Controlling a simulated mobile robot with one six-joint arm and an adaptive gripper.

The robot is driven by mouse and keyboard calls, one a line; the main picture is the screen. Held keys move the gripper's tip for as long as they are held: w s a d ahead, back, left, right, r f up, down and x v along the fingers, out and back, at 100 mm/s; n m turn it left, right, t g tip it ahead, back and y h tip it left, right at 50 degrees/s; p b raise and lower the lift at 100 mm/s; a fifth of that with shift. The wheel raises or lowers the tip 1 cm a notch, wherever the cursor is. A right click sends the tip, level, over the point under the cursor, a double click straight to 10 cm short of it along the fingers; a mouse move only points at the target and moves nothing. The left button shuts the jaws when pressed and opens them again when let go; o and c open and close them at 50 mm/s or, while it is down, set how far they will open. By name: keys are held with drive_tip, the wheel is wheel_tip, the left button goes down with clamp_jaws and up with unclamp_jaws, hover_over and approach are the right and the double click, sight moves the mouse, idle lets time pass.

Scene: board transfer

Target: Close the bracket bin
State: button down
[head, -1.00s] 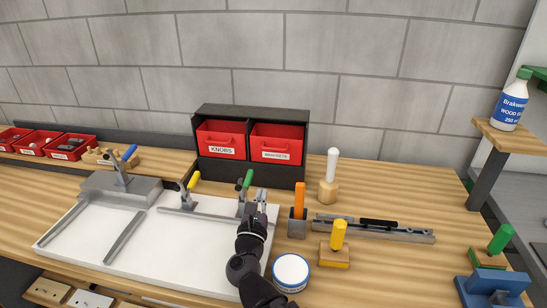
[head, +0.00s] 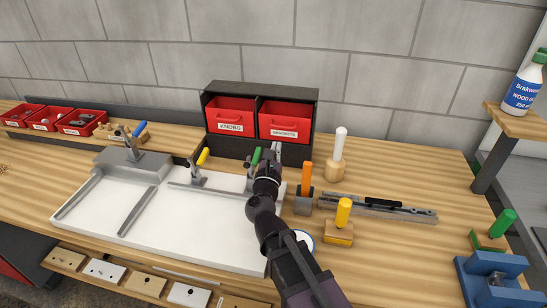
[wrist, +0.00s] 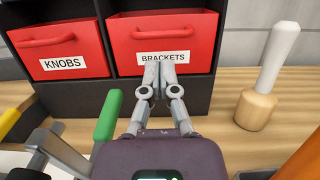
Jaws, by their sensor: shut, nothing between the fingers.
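The bracket bin (head: 285,122) is the red right-hand bin in the black cabinet (head: 228,145), with a white BRACKETS label and a handle. It also shows in the wrist view (wrist: 190,35), where my fingertips overlap the lower edge of its label. How far it stands out of the cabinet is hard to tell. My gripper (head: 278,148) is shut and empty, in front of the bin's lower front. In the wrist view its closed fingertips (wrist: 160,68) point at the bin; whether they touch it is not clear.
The red KNOBS bin (head: 231,116) sits left of it. A green-handled clamp (wrist: 108,116) stands close left of my gripper. A white-topped wooden tool (head: 337,155) and a holder with an orange handle (head: 304,197) stand to the right.

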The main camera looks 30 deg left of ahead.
sight(281, 127)
drive_tip(key=shift+p+x, duration=0.5)
drive_tip(key=shift+x, duration=2.2)
drive_tip(key=shift+w+a+r+p, duration=0.3)
drive_tip(key=shift+w+r, duration=0.15)
drive_tip(key=shift+w, duration=0.2)
drive_tip(key=shift+s+d+f, duration=0.15)
drive_tip(key=shift+s+d, duration=0.1)
drive_tip(key=shift+s, duration=0.2)
drive_tip(key=b+v, duration=0.2)
drive_tip(key=v, duration=1.2)
drive_tip(key=shift+r+b, duration=0.35)
drive_tip(key=shift+r, duration=0.05)
